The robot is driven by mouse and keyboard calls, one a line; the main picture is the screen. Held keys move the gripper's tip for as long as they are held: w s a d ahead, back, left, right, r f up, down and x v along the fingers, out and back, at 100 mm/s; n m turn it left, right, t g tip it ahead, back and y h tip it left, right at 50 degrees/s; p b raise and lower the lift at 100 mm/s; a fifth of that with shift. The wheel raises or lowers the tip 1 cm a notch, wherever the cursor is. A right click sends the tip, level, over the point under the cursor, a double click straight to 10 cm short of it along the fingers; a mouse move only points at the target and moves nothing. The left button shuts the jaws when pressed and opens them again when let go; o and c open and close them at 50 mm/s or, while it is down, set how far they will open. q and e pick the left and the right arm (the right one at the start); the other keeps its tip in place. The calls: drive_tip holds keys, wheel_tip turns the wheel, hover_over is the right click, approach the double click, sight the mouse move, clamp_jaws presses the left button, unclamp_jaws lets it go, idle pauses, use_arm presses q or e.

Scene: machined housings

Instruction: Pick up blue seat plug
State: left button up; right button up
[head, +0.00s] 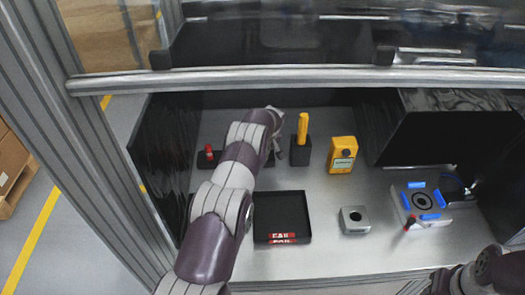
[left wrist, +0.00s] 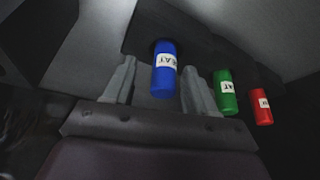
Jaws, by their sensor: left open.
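The blue seat plug (left wrist: 164,70) is a blue cylinder with a white label, standing in a dark holder in the left wrist view. My left gripper (left wrist: 160,78) is open, with one finger on each side of the blue plug. I cannot tell whether either finger touches it. In the head view my left gripper (head: 276,143) is at the dark holder at the back left, and my arm hides the blue plug there. Only links of my right arm show at the lower right.
A green plug (left wrist: 226,92) and a red plug (left wrist: 261,106) stand to the right of the blue one. Near the holder are a yellow-handled tool (head: 302,130) and a yellow meter (head: 342,154). A black tray (head: 281,203), a metal block (head: 355,220) and a housing fixture (head: 422,204) lie nearer.

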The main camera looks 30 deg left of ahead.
use_arm(q)
drive_tip(key=shift+s+a, duration=0.15)
drive_tip(key=shift+a, duration=0.05)
clamp_jaws()
drive_tip(key=shift+d, duration=0.1)
